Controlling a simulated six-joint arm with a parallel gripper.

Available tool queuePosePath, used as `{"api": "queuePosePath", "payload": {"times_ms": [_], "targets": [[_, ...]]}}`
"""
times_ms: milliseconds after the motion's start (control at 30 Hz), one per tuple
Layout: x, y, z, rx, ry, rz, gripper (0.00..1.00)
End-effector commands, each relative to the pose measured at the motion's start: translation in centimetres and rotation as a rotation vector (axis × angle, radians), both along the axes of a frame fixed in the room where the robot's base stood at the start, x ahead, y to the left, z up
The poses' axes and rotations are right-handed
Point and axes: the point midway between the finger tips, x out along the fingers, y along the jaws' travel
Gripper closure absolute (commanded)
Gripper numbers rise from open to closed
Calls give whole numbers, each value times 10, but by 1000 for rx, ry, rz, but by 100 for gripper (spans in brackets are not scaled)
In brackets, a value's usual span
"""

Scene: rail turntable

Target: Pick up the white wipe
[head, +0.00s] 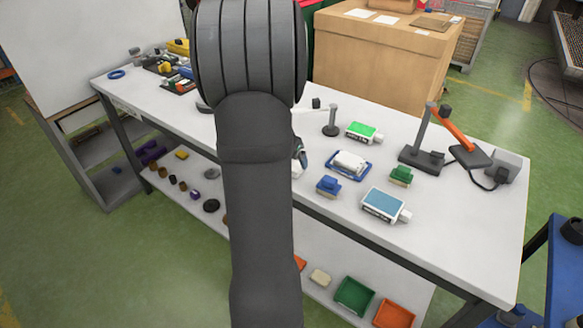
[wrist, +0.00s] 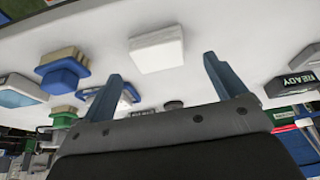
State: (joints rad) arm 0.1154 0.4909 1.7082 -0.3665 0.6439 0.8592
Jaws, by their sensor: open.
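The white wipe (wrist: 157,48) is a pale block lying on the white tabletop in the wrist view, ahead of and between the two fingers. My gripper (wrist: 161,67) is open, its blue-grey fingers apart with nothing held. I cannot tell how high the fingers are above the table. In the head view my arm hides most of the gripper; a bit of dark finger shows at the arm's right edge. A small white piece (head: 296,171) just below it looks like the wipe, mostly hidden.
A blue tray with a white block (head: 350,159), a blue block (head: 328,185), a green block (head: 401,175) and a blue-topped box (head: 382,204) stand to the right. A post (head: 331,122) and stand (head: 423,150) rise behind. A box marked READY (wrist: 292,83) lies right in the wrist view.

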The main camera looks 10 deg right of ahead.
Motion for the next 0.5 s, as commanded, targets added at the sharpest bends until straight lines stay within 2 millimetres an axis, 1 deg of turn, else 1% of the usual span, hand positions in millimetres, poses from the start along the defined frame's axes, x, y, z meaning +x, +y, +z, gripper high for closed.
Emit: {"api": "queuePosePath", "payload": {"times_ms": [33,100,233,333,500], "targets": [[1,-2,-8,0,5,0,11],[5,-5,-18,0,4,0,11],[9,-9,-33,1,3,-1,11],[11,-10,-39,1,2,-1,11],[12,-11,-40,1,1,0,11]]}}
